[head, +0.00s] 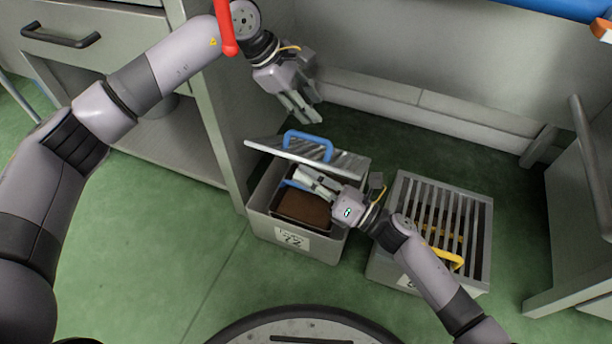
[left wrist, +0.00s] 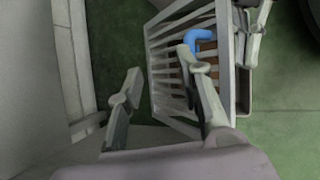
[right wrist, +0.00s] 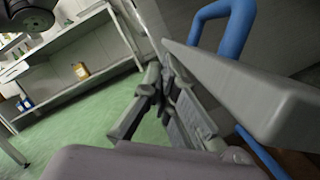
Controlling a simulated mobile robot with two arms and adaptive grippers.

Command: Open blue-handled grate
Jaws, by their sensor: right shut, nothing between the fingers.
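The blue-handled grate (head: 345,163) is tilted up over the grey box (head: 262,218) labelled 72, leaving the box's front open. Its blue handle (head: 310,137) is on its upper face; the handle also shows in the left wrist view (left wrist: 202,36) and the right wrist view (right wrist: 238,28). My right gripper (head: 304,176) is shut and empty, under the raised grate at the box opening. My left gripper (head: 306,112) is above and behind the grate; its fingers are apart and empty in the left wrist view (left wrist: 160,92). Whether either touches the grate is unclear.
Inside the box is a dark container with brown contents (head: 301,209) and another blue piece (head: 294,184), partly hidden. A second box (head: 381,262) with a slatted grate and yellow handle (head: 448,257) stands to the right. A cabinet (head: 215,110) stands at left; green floor lies in front.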

